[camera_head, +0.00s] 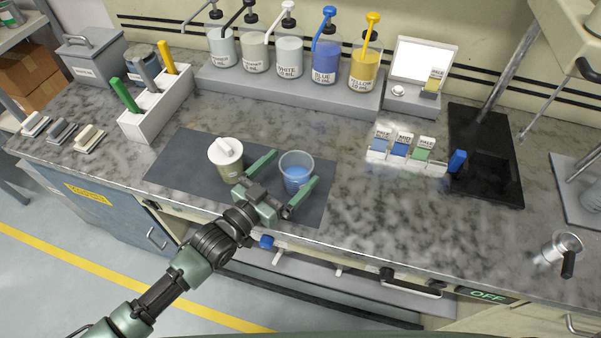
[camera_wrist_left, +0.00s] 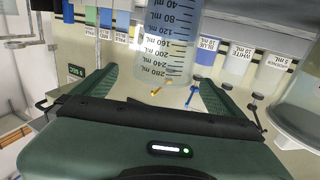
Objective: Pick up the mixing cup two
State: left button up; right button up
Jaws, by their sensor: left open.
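A clear cup with blue contents (camera_head: 296,168) stands upright on the dark mat (camera_head: 190,150) on the counter. My left gripper (camera_head: 294,167) is open, with one finger on each side of this cup. In the left wrist view the graduated clear cup (camera_wrist_left: 170,45) shows upside down between the open green fingers of the left gripper (camera_wrist_left: 160,85). Whether the fingers touch it cannot be told. A second cup, with a white lid (camera_head: 226,150), stands on the mat to the left. No label tells which cup is two. My right gripper is not in view.
Several pump bottles (camera_head: 326,62) stand on a grey riser at the back. A white holder with coloured handles (camera_head: 155,105) is at left. The right front counter is mostly clear.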

aim_at(306, 154)
pick_arm(q)
jog(key=p+x, duration=0.1)
jog(key=x, duration=0.2)
jog(key=p+x, duration=0.1)
jog(key=x, duration=0.1)
jog(key=shift+w+d+f, duration=0.15)
jog(key=shift+w+f, duration=0.05)
jog(key=shift+w, duration=0.2)
jog(key=shift+w+d, duration=0.2)
jog(key=shift+d, duration=0.05)
jog(key=shift+f, duration=0.1)
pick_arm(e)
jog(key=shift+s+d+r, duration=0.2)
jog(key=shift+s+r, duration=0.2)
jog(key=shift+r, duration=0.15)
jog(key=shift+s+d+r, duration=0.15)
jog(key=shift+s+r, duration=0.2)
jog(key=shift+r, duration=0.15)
pick_arm(q)
jog(key=shift+c, duration=0.3)
jog(key=c, duration=1.6)
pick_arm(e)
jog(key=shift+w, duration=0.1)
